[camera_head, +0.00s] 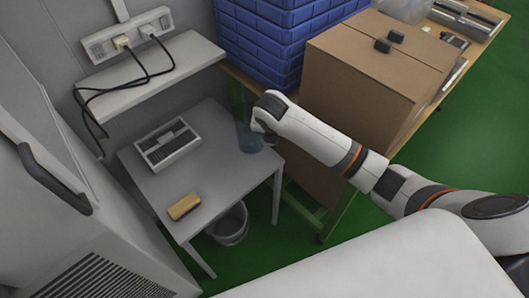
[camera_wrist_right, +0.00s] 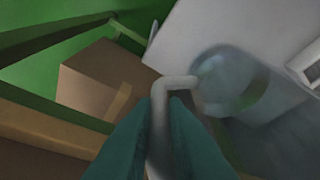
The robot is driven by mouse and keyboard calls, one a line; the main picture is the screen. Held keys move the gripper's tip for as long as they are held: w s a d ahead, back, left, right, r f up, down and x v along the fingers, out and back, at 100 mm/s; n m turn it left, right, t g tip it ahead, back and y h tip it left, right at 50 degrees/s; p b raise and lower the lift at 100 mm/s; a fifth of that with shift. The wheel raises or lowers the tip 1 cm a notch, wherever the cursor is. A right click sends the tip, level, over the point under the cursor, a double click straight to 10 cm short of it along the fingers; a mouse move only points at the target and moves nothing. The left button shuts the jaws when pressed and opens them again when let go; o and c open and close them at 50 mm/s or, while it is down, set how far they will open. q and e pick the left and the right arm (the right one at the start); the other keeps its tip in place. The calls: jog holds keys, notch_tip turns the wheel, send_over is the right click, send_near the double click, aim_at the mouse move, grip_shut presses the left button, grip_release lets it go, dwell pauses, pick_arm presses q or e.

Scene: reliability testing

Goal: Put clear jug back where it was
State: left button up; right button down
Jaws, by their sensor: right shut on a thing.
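The clear jug (camera_head: 247,140) is at the right rear edge of the small white table (camera_head: 225,170), partly hidden by my right arm. In the right wrist view the see-through jug (camera_wrist_right: 222,78) is blurred, with its pale handle (camera_wrist_right: 160,115) between my teal fingers. My right gripper (camera_wrist_right: 165,105) is shut on this handle. In the head view its fingers are mostly hidden behind the wrist. I cannot tell whether the jug's base touches the tabletop. My left gripper is not in view.
A white slotted tray (camera_head: 167,144) and a tan block (camera_head: 184,206) are on the table. A grey bin (camera_head: 229,226) stands below. A shelf (camera_head: 150,85) with cables is above. Blue crates (camera_head: 262,40) and a cardboard box (camera_head: 370,80) crowd the right. The table's middle is clear.

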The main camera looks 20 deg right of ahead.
notch_tip(320, 180, down, 7)
dwell(0.4)
jog(key=c, duration=1.5)
grip_release()
jog(key=shift+o, duration=0.2)
